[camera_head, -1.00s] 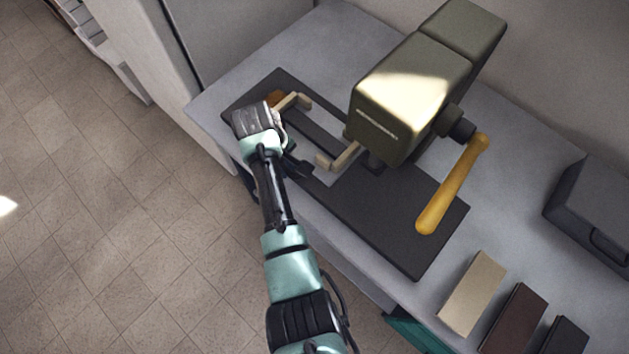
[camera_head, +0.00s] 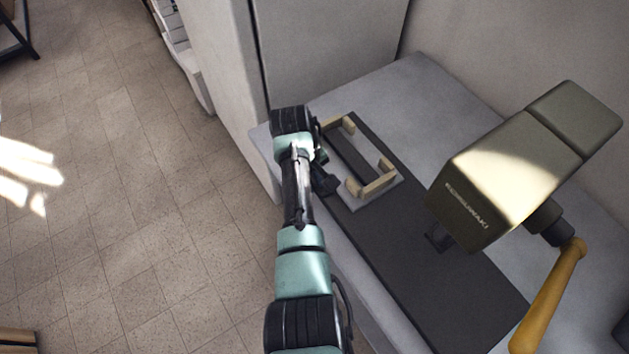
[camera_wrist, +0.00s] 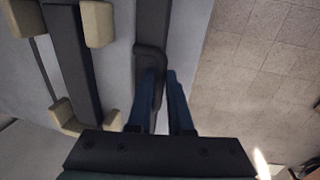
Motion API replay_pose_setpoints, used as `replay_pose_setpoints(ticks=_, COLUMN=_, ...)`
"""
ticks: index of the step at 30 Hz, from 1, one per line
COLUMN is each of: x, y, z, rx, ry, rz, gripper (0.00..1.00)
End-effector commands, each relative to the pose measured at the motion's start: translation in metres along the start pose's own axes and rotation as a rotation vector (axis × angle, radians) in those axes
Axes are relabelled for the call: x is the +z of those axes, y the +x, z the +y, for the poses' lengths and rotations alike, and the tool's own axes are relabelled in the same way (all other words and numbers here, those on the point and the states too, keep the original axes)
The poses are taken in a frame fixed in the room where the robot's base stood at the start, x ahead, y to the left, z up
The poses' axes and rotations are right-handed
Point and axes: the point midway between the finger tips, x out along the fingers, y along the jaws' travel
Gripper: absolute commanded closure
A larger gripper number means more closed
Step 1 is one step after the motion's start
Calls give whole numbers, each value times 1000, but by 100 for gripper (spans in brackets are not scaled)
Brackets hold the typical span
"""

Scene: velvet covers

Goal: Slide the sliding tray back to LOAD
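The sliding tray is a pale grey plate (camera_head: 391,193) with a dark strip and cream corner brackets (camera_head: 372,181). It stands near the far left end of the dark base, clear of the olive press head (camera_head: 515,165). In the wrist view the tray (camera_wrist: 112,62) is at the left. A dark loop handle (camera_wrist: 149,52) is at its side. My gripper (camera_head: 322,180) is at the tray's near-left side. In the wrist view the blue fingers of my gripper (camera_wrist: 165,76) straddle the handle's bar and look closed on it. The contact is partly hidden.
The dark base plate (camera_head: 430,275) runs along the bench beneath the press. A yellow lever (camera_head: 550,300) hangs at the press's right. A tall pale cabinet (camera_head: 325,50) stands close behind the bench's left end. Open tiled floor (camera_head: 130,200) lies to the left.

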Motion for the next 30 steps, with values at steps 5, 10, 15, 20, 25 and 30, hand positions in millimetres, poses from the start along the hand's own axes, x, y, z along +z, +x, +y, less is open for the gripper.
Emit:
replay_pose_setpoints(ticks=5, x=-4, y=-2, z=0, rx=2, ry=-3, rz=11, gripper=53)
replay_pose_setpoints(ticks=10, x=-2, y=-1, z=0, rx=2, ry=-2, rz=7, gripper=53)
replay_pose_setpoints(ticks=15, x=-2, y=-4, z=0, rx=2, ry=-2, rz=6, gripper=53)
replay_pose_setpoints(ticks=20, x=-2, y=-23, z=0, rx=4, ry=-2, rz=8, gripper=53)
replay_pose_setpoints(ticks=25, x=-3, y=-61, z=0, rx=5, ry=-3, rz=11, gripper=53)
replay_pose_setpoints(ticks=30, x=-3, y=-97, z=0, rx=5, ry=-4, rz=11, gripper=53)
